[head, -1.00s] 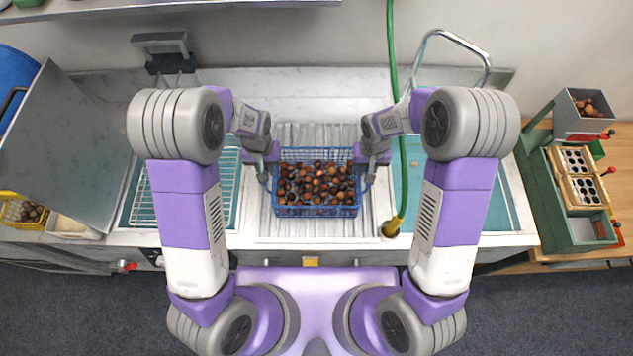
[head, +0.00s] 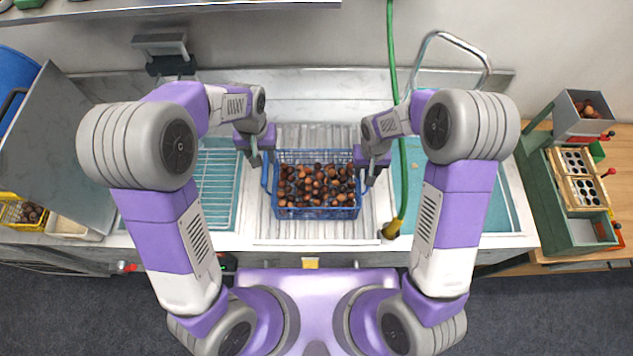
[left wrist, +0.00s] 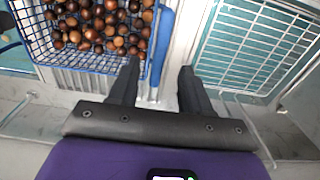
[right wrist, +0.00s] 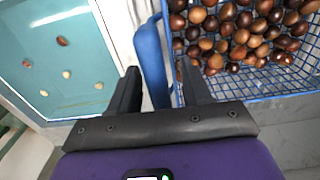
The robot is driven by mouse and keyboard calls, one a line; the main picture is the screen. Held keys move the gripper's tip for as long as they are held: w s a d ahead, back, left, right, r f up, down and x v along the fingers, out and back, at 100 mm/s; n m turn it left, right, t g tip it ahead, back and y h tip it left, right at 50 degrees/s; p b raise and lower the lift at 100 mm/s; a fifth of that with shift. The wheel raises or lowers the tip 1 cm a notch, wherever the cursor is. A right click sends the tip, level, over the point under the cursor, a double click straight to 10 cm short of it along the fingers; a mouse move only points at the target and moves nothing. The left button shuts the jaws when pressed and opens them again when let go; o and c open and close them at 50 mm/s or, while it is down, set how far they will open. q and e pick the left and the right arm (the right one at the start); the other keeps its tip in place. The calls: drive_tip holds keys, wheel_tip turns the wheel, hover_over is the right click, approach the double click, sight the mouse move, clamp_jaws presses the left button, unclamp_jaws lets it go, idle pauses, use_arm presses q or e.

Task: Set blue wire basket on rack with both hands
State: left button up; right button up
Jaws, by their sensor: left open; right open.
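The blue wire basket (head: 317,212) is full of brown chestnuts (head: 315,184). It stands upright on the ribbed drainboard (head: 300,231) between two sinks. My left gripper (head: 262,157) is at the basket's left handle. In the left wrist view its open fingers (left wrist: 159,66) stand on either side of the blue handle (left wrist: 163,42). My right gripper (head: 372,168) is at the right handle. In the right wrist view its open fingers (right wrist: 158,66) stand on either side of that handle (right wrist: 151,62). A white wire rack (head: 217,186) lies over the left sink.
A green hose (head: 404,180) runs down just right of the basket. The right sink (head: 445,200) holds a few loose chestnuts. A grey slanted panel (head: 65,150) stands at the left. A green chestnut device (head: 570,190) stands on the wooden table at the right.

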use_arm(q)
wheel_tip(320, 180, up, 3)
drive_tip(key=shift+r, duration=0.3)
use_arm(e)
drive_tip(key=shift+r, duration=0.2)
wheel_tip(320, 180, up, 12)
drive_tip(key=shift+f, duration=0.15)
idle(0.4)
